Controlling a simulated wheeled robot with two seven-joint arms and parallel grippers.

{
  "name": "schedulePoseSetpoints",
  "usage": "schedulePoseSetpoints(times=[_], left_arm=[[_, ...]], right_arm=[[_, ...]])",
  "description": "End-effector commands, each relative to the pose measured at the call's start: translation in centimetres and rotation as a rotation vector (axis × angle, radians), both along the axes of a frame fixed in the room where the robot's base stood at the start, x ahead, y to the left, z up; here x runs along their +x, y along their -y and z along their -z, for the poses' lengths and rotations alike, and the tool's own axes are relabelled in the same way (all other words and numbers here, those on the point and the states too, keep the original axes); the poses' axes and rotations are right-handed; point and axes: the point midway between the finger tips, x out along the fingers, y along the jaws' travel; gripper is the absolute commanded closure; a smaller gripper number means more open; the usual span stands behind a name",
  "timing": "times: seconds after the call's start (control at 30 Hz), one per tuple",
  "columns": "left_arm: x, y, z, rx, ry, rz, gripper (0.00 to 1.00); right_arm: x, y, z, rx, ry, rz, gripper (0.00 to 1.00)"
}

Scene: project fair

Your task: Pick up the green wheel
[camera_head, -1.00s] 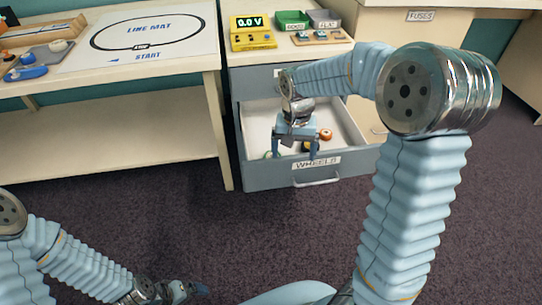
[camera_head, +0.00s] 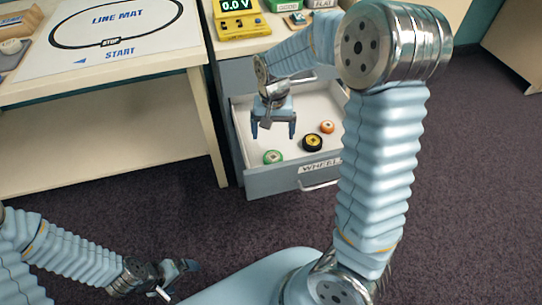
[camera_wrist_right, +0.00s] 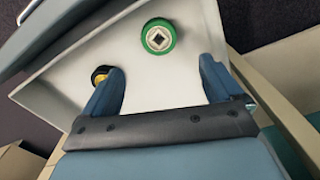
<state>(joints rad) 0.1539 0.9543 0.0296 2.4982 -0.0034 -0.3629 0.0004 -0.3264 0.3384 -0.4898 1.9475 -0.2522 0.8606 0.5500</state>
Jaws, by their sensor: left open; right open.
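The green wheel (camera_head: 273,157) lies in the open drawer (camera_head: 262,182), near its front left corner. In the right wrist view the green wheel (camera_wrist_right: 158,37) lies flat, ahead of my fingers and roughly between their lines, not touching them. My right gripper (camera_head: 273,132) is open and empty over the drawer, behind the green wheel in the head view. It also shows in the right wrist view (camera_wrist_right: 161,88) with its fingers spread. My left gripper (camera_head: 178,279) is open and empty, low over the carpet at the lower left.
A yellow and black wheel (camera_head: 312,142) and an orange wheel (camera_head: 327,127) lie in the drawer to the right. The drawer walls surround the wheels. A yellow meter (camera_head: 240,22) stands on the cabinet top above. A table with a line mat (camera_head: 110,32) is at left.

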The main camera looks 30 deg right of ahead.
Motion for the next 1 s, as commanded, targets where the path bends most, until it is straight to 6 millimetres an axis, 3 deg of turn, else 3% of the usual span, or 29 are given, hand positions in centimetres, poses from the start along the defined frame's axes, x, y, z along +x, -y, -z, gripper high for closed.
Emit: schedulePoseSetpoints(times=[0.1, 0.37, 0.63, 0.93, 1.0], left_arm=[[0.0, 0.0, 0.3, 0.000, 0.001, -0.001, 0.03], [0.0, 0.0, 0.5, 0.001, 0.000, -0.001, 0.03], [0.0, 0.0, 0.6, 0.001, 0.000, -0.001, 0.03], [0.0, 0.0, 0.7, 0.001, 0.000, -0.001, 0.03], [0.0, 0.0, 0.7, 0.001, 0.000, -0.001, 0.03]], right_arm=[[-0.1, 0.0, 2.7, -0.001, -0.005, 0.002, 0.07], [-0.2, -0.1, 5.2, 0.000, -0.002, 0.000, 0.07], [-0.7, -0.3, 9.3, -0.001, -0.003, 0.001, 0.07], [-0.7, -0.3, 9.9, 0.000, 0.001, 0.001, 0.07], [-0.7, -0.3, 9.9, 0.000, 0.001, 0.001, 0.16]])
